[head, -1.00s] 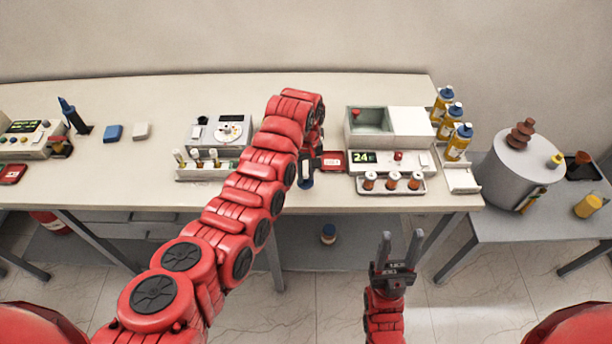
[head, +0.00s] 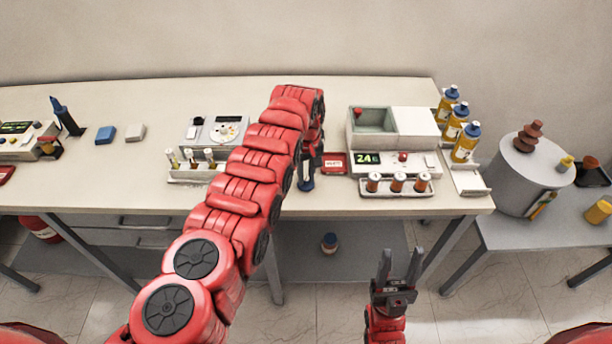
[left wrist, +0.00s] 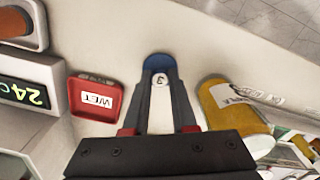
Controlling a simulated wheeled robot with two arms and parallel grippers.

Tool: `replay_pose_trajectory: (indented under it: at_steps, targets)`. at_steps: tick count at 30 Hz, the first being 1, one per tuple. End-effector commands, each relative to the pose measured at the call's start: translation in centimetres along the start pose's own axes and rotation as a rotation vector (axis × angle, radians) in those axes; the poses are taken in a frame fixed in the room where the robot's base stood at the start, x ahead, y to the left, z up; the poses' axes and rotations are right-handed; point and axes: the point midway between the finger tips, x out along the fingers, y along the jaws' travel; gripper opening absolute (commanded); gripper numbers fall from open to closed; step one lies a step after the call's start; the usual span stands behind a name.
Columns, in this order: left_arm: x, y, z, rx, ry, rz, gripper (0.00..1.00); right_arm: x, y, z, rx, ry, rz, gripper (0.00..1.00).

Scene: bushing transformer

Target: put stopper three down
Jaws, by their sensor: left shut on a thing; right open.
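My left gripper (left wrist: 160,88) is shut on stopper three (left wrist: 158,62), a blue stopper whose white top is marked 3. In the head view the left gripper (head: 307,180) is near the table's front edge, partly behind my arm. I cannot tell whether the stopper touches the table. In the left wrist view the red WET dish (left wrist: 93,98) lies to the left of the fingers and an amber bottle with a white label (left wrist: 236,112) lies to the right. My right gripper (head: 396,268) is open and empty in front of the table.
The WET dish (head: 333,163) lies beside the left gripper. A rack of amber vials (head: 396,187) stands before the device showing 24 (head: 388,160). Yellow bottles (head: 465,143) stand at the right end. A rack of tubes (head: 194,175) is left of my arm.

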Motion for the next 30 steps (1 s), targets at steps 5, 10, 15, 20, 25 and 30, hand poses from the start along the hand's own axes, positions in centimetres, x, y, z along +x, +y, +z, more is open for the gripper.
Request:
replay_pose_trajectory:
  at_steps: [5,10,15,20,25,30]
  targets:
    - [0.1,0.0,0.0,0.0,0.0,0.0,0.0,0.0,0.0,0.0,0.0,0.0,0.0,0.5]
    - [0.3,0.0,0.0,0.0,0.001,0.0,0.0,-0.3,0.0,0.1,0.0,0.0,0.0,0.5]
    - [0.2,0.0,0.0,0.0,0.001,0.0,0.5,-0.2,0.0,0.0,0.0,0.0,0.0,0.5]
    - [0.2,0.0,0.0,0.0,0.001,0.0,0.55,-0.2,0.0,0.0,0.0,0.0,0.0,0.5]
    - [0.1,0.0,0.0,0.0,0.001,0.0,0.55,-0.1,0.0,0.0,0.0,0.0,0.0,0.5]
    - [-1.3,0.0,-0.2,-0.001,0.005,0.003,0.55,0.6,0.0,-0.1,0.0,0.0,0.0,0.5]
